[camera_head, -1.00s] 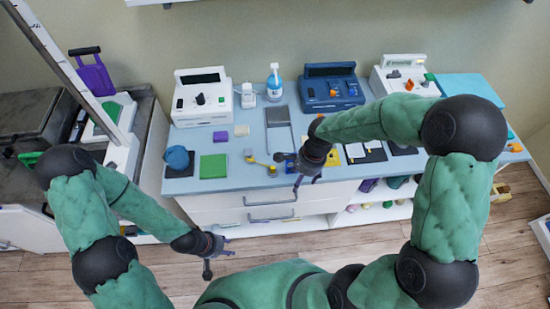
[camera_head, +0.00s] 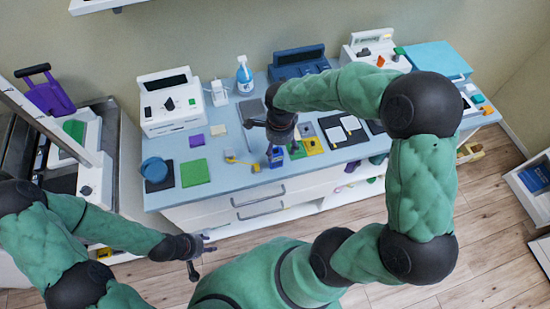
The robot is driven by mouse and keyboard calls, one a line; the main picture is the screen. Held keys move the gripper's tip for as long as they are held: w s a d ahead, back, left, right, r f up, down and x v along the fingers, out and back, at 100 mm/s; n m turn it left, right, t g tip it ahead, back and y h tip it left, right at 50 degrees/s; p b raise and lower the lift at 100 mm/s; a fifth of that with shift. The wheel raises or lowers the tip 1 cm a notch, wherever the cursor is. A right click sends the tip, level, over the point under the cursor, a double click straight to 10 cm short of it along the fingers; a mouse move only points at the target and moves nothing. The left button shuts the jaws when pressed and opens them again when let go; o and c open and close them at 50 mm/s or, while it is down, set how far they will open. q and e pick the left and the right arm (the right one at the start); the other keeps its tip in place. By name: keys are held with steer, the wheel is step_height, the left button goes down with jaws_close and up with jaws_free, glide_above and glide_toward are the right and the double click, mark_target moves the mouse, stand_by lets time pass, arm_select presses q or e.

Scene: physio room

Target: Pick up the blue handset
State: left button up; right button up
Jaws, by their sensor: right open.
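A small blue object that looks like the blue handset (camera_head: 276,158) stands near the front edge of the blue-topped counter (camera_head: 222,180). My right gripper (camera_head: 260,136) is open and empty, above the counter just behind and above the handset. One of its fingers points down toward the handset; I cannot tell whether they touch. My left gripper (camera_head: 202,257) looks open and empty, low in front of the drawers and away from the counter top.
A green pad (camera_head: 194,173), a blue round item (camera_head: 154,169) and a yellow-ended item (camera_head: 231,155) lie left of the handset. Yellow and dark pads with white cards (camera_head: 338,134) lie to its right. White (camera_head: 170,103) and blue (camera_head: 298,63) machines line the back.

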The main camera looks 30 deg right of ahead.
mark_target(277, 154)
steer(key=shift+w+f, duration=0.15)
steer(key=shift+f, duration=0.35)
steer(key=f, duration=0.3)
steer(key=f+b, duration=0.1)
steer(key=f, duration=0.1)
steer(key=shift+a, duration=0.4)
steer(key=c, duration=1.3)
